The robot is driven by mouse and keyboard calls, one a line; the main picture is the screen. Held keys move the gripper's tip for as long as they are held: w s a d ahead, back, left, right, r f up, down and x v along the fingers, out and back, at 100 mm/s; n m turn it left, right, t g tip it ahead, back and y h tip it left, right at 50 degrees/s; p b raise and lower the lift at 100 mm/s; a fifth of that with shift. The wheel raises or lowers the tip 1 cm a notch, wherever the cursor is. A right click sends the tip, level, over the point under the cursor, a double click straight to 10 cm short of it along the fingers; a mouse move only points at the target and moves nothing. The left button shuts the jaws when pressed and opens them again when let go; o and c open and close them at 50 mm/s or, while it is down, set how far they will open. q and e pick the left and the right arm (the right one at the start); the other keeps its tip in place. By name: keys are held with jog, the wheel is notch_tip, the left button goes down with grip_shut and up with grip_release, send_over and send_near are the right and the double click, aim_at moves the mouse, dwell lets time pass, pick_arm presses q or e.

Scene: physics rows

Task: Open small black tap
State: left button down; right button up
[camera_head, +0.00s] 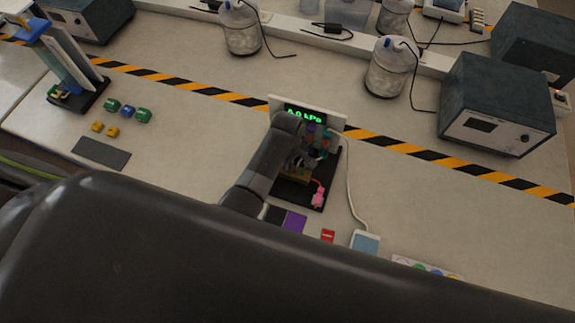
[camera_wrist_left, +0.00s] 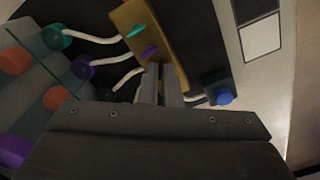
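A brass-coloured manifold (camera_wrist_left: 150,40) carries a small teal tap (camera_wrist_left: 135,32) and a small purple tap (camera_wrist_left: 149,51). White tubes run to it from larger teal and purple fittings and from a black fitting (camera_wrist_left: 106,93). The small black tap cannot be made out; the fingers cover the manifold's near end, where the black fitting's tube leads. My left gripper (camera_wrist_left: 163,85) has its fingertips at that end, close together with a narrow dark gap. Whether they hold anything cannot be told. In the head view my left gripper (camera_head: 303,160) is over the rig, hiding much of it. My right gripper is not in view.
A display panel (camera_head: 333,117) reading in kPa stands behind the rig on a dark base (camera_head: 300,192). A pink piece (camera_head: 318,195) is at its front. A blue fitting (camera_wrist_left: 225,96) is right of the fingers. A cable runs right of the base.

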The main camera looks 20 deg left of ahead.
pick_arm(q)
jog(key=shift+n, duration=1.3)
jog(key=n, duration=0.3)
jog(key=shift+n, duration=0.3)
jog(key=c, duration=1.9)
grip_release()
jog(key=shift+c, duration=0.2)
jog(key=shift+r, duration=3.55)
